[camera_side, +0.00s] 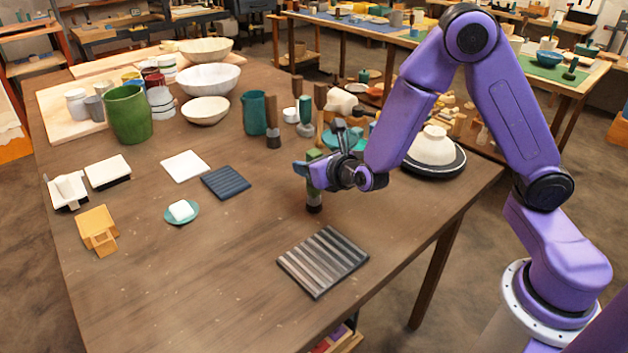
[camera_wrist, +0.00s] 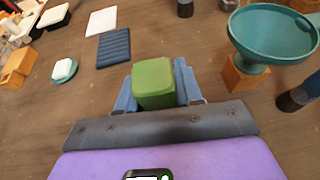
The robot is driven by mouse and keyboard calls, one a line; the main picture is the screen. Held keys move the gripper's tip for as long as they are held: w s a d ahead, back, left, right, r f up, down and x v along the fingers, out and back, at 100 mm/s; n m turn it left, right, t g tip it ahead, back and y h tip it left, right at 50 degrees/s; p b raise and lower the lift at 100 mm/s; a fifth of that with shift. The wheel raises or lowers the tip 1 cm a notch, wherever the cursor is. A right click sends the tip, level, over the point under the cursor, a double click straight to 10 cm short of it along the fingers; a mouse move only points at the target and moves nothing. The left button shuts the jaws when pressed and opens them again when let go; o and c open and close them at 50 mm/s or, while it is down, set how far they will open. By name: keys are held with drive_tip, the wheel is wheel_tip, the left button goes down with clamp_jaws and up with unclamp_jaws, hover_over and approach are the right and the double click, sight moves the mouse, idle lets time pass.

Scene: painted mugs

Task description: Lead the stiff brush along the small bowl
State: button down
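My gripper (camera_side: 316,172) is shut on an upright green-handled brush (camera_side: 313,192) with a dark lower end close above or touching the table; I cannot tell which. In the wrist view, the brush's green top (camera_wrist: 153,83) sits between my blue fingers (camera_wrist: 155,92). A teal bowl (camera_wrist: 273,34) on a wooden block stands to the right of the brush in the wrist view; it is partly hidden behind my gripper in the side view (camera_side: 352,142). A small cream bowl (camera_side: 206,111) stands farther back, left of the teal cup. I cannot tell which is the task's small bowl.
Upright tools (camera_side: 273,130) and a teal cup (camera_side: 254,113) stand behind my gripper. A pale bowl sits upside down on a dark wheel (camera_side: 433,168) at right. A ridged grey mat (camera_side: 323,262) lies in front.

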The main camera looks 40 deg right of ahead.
drive_tip(key=shift+r, duration=0.65)
idle(0.8)
wheel_tip(320, 180, up, 7)
idle(1.5)
drive_tip(key=s+d+m+h, duration=0.2)
drive_tip(key=s+d, duration=0.5)
drive_tip(key=d, duration=0.1)
drive_tip(key=shift+d+g+h, duration=0.3)
drive_tip(key=shift+d+h, duration=0.05)
drive_tip(key=shift+h, duration=0.05)
